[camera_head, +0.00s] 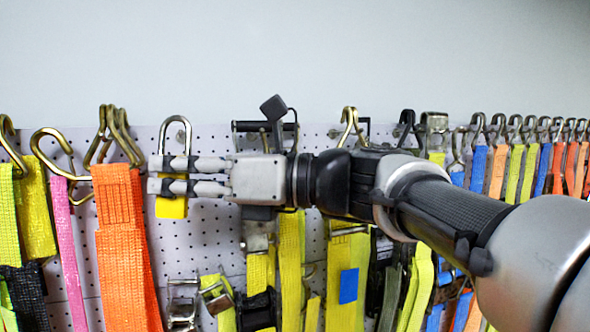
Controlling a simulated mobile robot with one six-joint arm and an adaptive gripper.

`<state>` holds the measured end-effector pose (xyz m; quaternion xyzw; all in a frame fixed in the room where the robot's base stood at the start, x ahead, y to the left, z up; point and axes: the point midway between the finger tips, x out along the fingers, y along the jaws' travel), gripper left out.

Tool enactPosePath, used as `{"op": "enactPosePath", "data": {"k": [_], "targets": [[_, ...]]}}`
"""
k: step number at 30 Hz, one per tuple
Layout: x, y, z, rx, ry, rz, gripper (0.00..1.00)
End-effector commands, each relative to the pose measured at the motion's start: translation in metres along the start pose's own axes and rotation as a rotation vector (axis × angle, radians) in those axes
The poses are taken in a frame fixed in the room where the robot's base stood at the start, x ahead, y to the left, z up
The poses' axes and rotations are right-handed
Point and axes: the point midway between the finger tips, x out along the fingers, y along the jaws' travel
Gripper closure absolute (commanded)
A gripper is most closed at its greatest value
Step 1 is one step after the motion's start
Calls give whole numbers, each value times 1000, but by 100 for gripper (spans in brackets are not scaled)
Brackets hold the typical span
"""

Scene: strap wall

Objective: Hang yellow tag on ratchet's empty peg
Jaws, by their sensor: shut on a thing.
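The yellow tag (171,208) looks like a padlock body with a silver loop (175,123) above it. My gripper (154,175) reaches in from the right and is shut on the tag between its fingers, which hide its middle. The tag hangs upright in front of the pegboard, and the loop's top is near the board's upper edge. A small round peg end seems to show inside the loop, but I cannot tell whether the loop is around it. A silver ratchet (182,305) is low on the board below the tag, and a black ratchet buckle (257,310) is to its right.
An orange strap (122,250) hangs close left of the tag, with a pink strap (68,255) beyond it. Yellow straps (291,260) hang below my arm. Many hooked straps crowd the right side. Bare white pegboard (208,240) shows right of the tag.

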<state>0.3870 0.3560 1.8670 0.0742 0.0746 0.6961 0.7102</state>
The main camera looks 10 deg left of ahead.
Motion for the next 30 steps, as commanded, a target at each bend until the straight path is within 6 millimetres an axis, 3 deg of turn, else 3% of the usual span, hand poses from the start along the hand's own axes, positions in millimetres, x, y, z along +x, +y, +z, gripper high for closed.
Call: {"op": "enactPosePath", "data": {"k": [30], "targets": [[30,-53,7,-1,-1,0,100]]}}
